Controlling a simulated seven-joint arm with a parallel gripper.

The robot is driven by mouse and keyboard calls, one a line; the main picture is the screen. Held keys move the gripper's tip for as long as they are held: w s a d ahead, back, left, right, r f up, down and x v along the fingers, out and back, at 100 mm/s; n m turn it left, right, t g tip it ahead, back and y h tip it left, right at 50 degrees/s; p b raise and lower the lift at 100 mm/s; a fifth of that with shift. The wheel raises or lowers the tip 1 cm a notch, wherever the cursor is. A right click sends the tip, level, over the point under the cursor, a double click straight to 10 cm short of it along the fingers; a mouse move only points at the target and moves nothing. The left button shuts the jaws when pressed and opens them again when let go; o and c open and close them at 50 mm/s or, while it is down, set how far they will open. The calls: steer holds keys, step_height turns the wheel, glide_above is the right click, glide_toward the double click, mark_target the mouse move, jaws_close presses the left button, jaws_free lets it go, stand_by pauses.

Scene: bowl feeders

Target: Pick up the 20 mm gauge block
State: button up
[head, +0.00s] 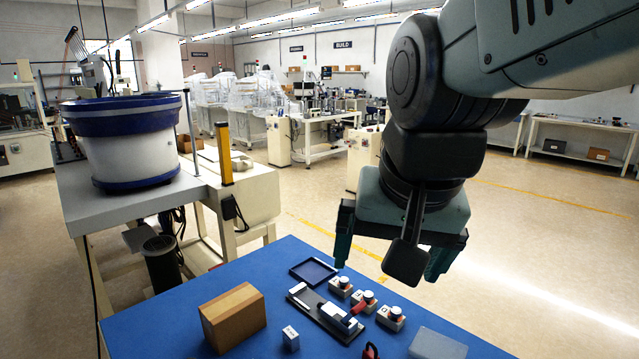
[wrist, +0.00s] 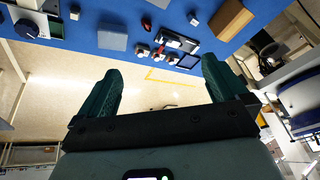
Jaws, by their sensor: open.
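A small pale block with dark marks on its face (head: 290,338) stands on the blue table near its front edge in the head view. It looks like the gauge block, but I cannot read its size. It also shows as a small light block in the wrist view (wrist: 193,18). My gripper (head: 388,270) is open and empty, high above the far right part of the table, well away from the block. In the wrist view the two teal fingers (wrist: 162,68) are wide apart with floor between them.
A cardboard box (head: 232,317) stands left of the block. A dark fixture with a red part (head: 325,315) lies to its right. Beyond are a shallow dark tray (head: 313,271) and several knobbed units (head: 363,301). A grey box (head: 438,344) sits at front right.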

steer(key=s+d+n+t, duration=0.1)
steer(key=s+d+n, duration=0.1)
steer(key=s, duration=0.5)
steer(key=shift+s+d+h, duration=0.3)
steer(key=shift+d, duration=0.4)
steer(key=c, duration=0.9)
steer(key=shift+w, duration=0.1)
